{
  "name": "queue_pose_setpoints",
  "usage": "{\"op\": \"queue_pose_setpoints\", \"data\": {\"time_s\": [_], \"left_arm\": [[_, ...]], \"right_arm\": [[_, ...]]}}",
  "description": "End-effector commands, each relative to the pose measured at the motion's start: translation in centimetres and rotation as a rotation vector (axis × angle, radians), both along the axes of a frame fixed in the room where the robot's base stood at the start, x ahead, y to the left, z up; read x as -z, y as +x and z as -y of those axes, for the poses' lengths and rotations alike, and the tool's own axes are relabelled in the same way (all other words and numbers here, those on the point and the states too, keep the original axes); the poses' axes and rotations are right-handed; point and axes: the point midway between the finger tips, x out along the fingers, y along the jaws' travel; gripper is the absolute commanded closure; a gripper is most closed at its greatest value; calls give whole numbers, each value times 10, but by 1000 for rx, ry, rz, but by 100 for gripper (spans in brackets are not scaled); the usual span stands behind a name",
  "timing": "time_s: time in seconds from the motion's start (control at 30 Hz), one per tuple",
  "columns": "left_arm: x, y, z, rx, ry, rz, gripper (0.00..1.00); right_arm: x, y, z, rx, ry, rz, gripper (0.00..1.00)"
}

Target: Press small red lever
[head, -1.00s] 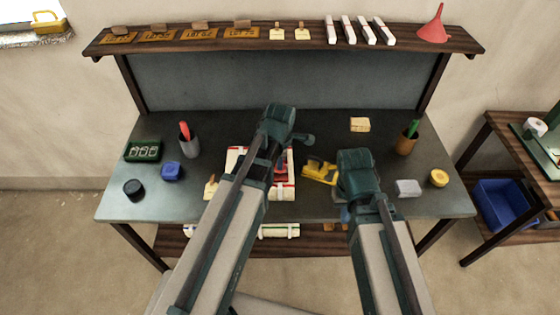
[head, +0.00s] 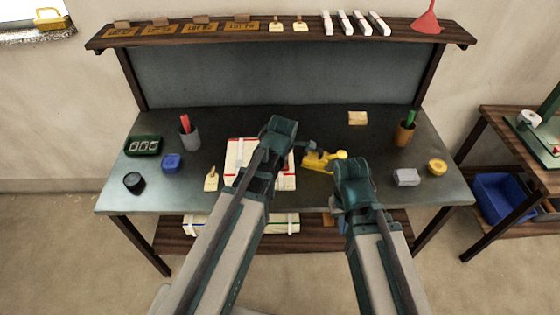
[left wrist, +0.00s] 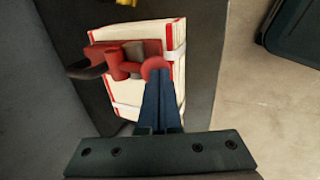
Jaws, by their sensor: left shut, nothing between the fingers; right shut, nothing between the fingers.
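A small red lever with a rounded end (left wrist: 156,67) shows in the left wrist view, on a red tool (left wrist: 122,62) with a dark handle. The tool lies across a cream, red-edged bundle (left wrist: 152,32) with white straps. My left gripper (left wrist: 159,76) is shut, its fingertips over or against the lever's round end; I cannot tell whether they touch. In the head view the bundle (head: 238,152) lies on the bench, and my left arm hides the red tool. My right gripper (head: 341,208) is shut and empty, right of the bundle near the bench's front edge.
A yellow tool (head: 318,162) lies between the bundle and my right arm. A grey block (head: 406,177) and a yellow roll (head: 437,166) lie to the right. Cups, a blue block (head: 171,161) and a green tray (head: 143,146) stand around.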

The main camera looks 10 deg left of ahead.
Motion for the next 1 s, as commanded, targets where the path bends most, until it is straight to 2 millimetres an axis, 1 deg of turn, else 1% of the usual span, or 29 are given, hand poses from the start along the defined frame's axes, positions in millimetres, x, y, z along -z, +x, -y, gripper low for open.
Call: {"op": "queue_pose_setpoints", "data": {"time_s": [0.27, 0.63, 1.0], "left_arm": [[-2, 0, 1, 1, -2, 0, 100], [-17, 0, 0, 0, -1, -1, 100], [-17, 0, 0, 0, 0, -1, 100]], "right_arm": [[-2, 0, 0, 0, 0, 0, 100], [-17, 0, 0, 0, 0, 0, 100], [-17, 0, 0, -1, 0, 0, 100]]}}
